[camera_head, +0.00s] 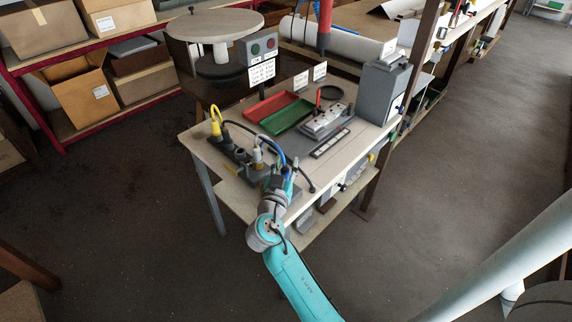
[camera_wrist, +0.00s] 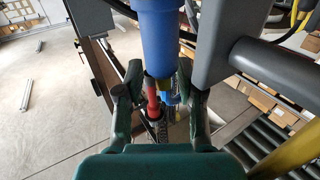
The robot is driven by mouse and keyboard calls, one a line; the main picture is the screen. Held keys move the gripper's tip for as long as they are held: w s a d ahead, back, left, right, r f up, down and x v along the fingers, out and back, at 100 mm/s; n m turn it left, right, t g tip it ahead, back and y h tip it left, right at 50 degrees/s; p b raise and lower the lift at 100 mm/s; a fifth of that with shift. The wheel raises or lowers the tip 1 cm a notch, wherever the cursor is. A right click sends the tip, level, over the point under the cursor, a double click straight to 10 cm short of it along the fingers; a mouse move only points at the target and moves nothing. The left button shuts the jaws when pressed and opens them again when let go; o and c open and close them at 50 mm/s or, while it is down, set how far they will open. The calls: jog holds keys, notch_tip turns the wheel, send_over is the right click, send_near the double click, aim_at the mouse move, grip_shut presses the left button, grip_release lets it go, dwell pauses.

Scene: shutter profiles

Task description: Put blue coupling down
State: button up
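The blue coupling (camera_wrist: 157,40) is large in the wrist view, a blue cylinder at top centre with its narrower end toward the space between my fingers. My gripper (camera_wrist: 165,92) has one dark fingertip on each side of that space; whether the pads touch the coupling is unclear. In the head view my gripper (camera_head: 279,182) is at the near edge of the table, beside a row of connectors. A blue cable (camera_head: 274,143) arches to it. The coupling itself is mostly hidden there by my arm and gripper.
On the table (camera_head: 208,150) stand a yellow connector (camera_head: 215,125), a grey-white connector (camera_head: 257,157), a red tray (camera_head: 270,107) and a green tray (camera_head: 288,115). A grey box (camera_head: 380,90) stands at the right. A button post (camera_head: 262,50) rises behind. Open floor lies left.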

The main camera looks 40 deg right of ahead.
jog(key=shift+r, duration=0.2)
jog(key=v, duration=1.2)
jog(key=shift+f, duration=0.2)
